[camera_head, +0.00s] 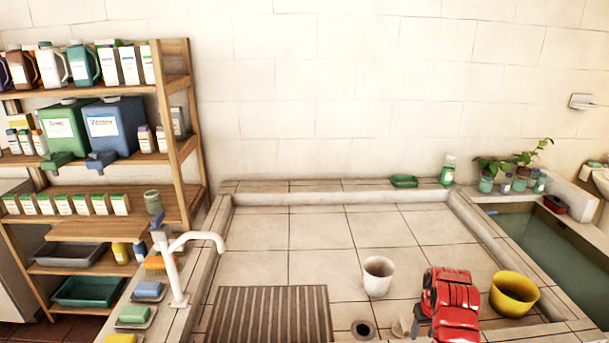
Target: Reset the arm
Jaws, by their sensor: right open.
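My right gripper (432,302), with red covers and dark parts, is at the lower right over the tiled basin floor. It is open, with nothing seen between its fingers, though the fingertips are hard to make out. My left gripper is not in view. A white cup (378,276) stands upright to the left of my right gripper, apart from it. A yellow bowl (515,293) stands to its right, also apart.
A slatted grate (270,315) and a drain hole (363,329) lie on the basin floor. A white tap (178,265) stands on the left ledge beside wooden shelves (175,140) full of bottles. A water trough (560,250) is at right. The basin's back floor is clear.

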